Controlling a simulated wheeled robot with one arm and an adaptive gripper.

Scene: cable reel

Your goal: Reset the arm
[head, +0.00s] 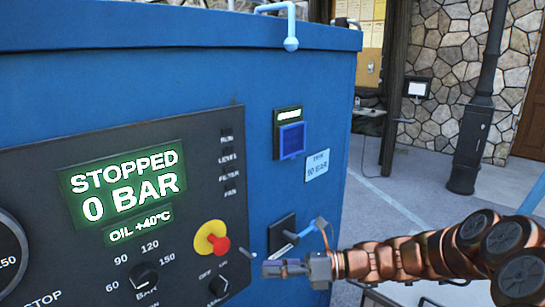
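My copper-coloured arm reaches in from the lower right. My gripper (272,268) points left, in front of the blue machine cabinet (270,75), near the right edge of its dark control panel (215,130). I see the gripper from the side and cannot tell whether its fingers are apart. No object shows in it. A black switch plate with a pale lever (283,238) is just above the gripper. Whether they touch is unclear.
The panel carries a green display (125,185) reading STOPPED 0 BAR, a red knob on yellow (213,240), a pressure dial (145,277) and a small switch (218,287). A blue square button (291,138) is higher up. Paved ground (395,205) and a dark post (478,125) are right.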

